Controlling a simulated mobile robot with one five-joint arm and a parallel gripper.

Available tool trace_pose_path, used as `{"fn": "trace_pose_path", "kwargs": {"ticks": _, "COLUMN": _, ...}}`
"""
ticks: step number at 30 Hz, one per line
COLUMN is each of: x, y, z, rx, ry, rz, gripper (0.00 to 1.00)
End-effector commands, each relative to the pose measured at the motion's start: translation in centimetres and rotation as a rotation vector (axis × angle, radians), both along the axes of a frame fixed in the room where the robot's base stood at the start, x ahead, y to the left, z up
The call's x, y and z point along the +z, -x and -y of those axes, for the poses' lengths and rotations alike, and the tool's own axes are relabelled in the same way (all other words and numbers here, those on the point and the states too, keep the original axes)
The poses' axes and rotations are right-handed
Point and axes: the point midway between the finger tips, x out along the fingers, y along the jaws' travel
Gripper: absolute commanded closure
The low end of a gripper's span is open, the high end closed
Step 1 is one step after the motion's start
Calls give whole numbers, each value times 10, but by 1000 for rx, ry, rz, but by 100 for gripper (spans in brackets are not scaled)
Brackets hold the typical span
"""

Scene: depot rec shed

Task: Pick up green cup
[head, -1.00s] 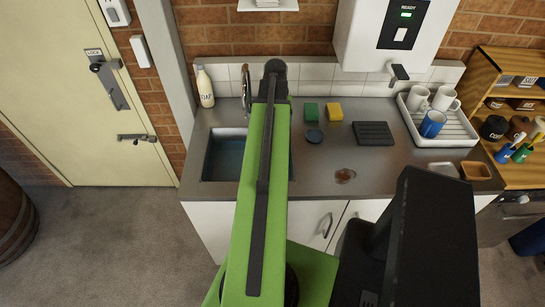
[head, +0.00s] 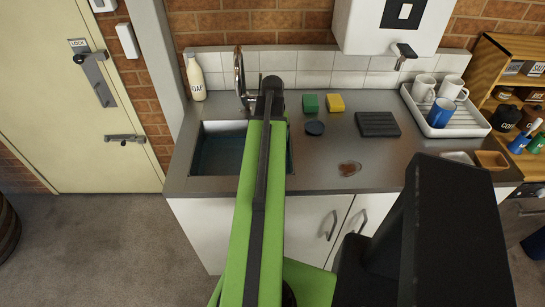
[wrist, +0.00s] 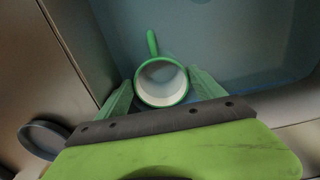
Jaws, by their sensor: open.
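The green cup (wrist: 162,83) shows in the wrist view, its round mouth and pale inside facing the camera and its handle pointing to the top of the picture. It appears to be in the bluish sink basin (wrist: 235,45). My gripper (wrist: 161,90) is open, with one green finger on each side of the cup. I cannot tell whether the fingers touch it. In the head view the cup and the gripper are hidden behind my green arm, which reaches over the sink (head: 215,150).
A rack (head: 468,128) with mugs is at right. A soap bottle (head: 196,80) and tap (head: 240,75) stand behind.

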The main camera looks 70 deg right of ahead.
Motion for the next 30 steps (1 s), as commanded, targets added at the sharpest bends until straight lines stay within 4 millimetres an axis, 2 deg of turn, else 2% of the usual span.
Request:
{"fn": "trace_pose_path", "kwargs": {"ticks": 1, "x": -14, "y": 0, "z": -1, "rx": 0, "ry": 0, "rz": 0, "gripper": 22}}
{"fn": "trace_pose_path", "kwargs": {"ticks": 7, "x": -47, "y": 0, "z": -1, "rx": 0, "ry": 0, "rz": 0, "gripper": 22}}
{"fn": "trace_pose_path", "kwargs": {"ticks": 15, "x": -45, "y": 0, "z": -1, "rx": -1, "ry": 0, "rz": 0, "gripper": 22}}
{"fn": "trace_pose_path", "kwargs": {"ticks": 30, "x": -45, "y": 1, "z": -1, "rx": -2, "ry": 0, "rz": 0, "gripper": 87}}
